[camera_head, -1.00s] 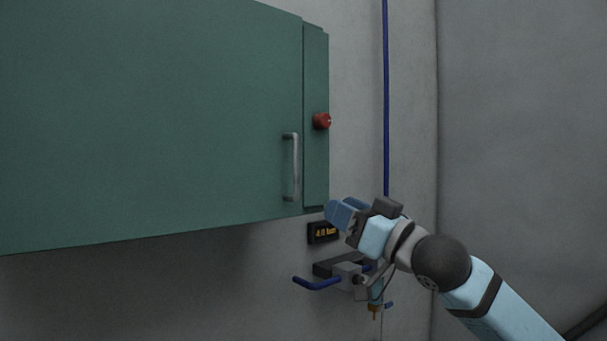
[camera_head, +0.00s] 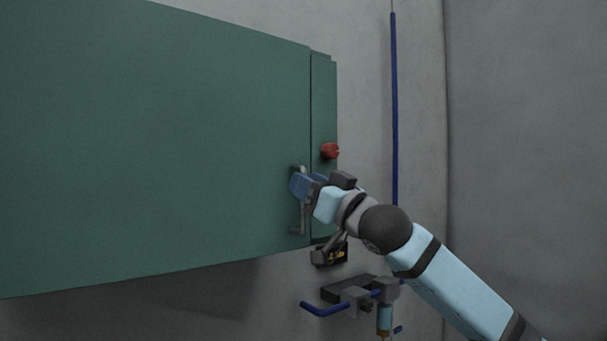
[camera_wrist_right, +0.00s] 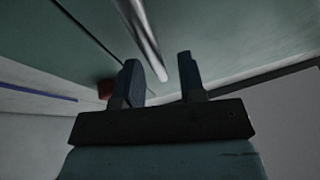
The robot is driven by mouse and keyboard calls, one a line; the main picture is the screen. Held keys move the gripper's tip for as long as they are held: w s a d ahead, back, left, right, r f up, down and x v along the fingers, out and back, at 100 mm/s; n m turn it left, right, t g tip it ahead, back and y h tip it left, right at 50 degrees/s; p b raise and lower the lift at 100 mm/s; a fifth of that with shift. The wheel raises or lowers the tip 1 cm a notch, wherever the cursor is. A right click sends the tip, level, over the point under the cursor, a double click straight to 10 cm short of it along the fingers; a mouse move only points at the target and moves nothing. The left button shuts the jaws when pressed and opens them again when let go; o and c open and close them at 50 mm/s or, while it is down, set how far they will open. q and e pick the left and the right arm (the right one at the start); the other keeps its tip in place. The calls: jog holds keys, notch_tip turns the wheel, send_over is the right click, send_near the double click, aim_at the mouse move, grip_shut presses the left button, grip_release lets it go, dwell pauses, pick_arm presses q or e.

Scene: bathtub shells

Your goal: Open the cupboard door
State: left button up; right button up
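The green cupboard door (camera_head: 190,150) fills the left of the head view and looks shut. Its grey vertical bar handle (camera_head: 301,219) is near the door's right edge; my gripper covers its middle. In the right wrist view the handle (camera_wrist_right: 143,38) runs down to between the two fingers. My right gripper (camera_head: 301,186) is at the handle. Its fingers (camera_wrist_right: 158,75) are apart in the wrist view, with visible space beside the bar, so it is not closed on it. Whether a finger touches the bar I cannot tell. My left gripper is not in view.
A red knob (camera_head: 330,151) sits on the cupboard's narrow right panel. Below are a small display (camera_head: 338,255) and a wall fixture with a blue lever (camera_head: 324,309). A blue pipe (camera_head: 394,110) runs up the wall. The space before the door is otherwise clear.

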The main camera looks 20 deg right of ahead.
jog(key=shift+w+a+r, duration=0.25)
jog(key=shift+w+a, duration=0.05)
jog(key=shift+w, duration=0.2)
grip_shut()
jog(key=shift+s+f, duration=0.1)
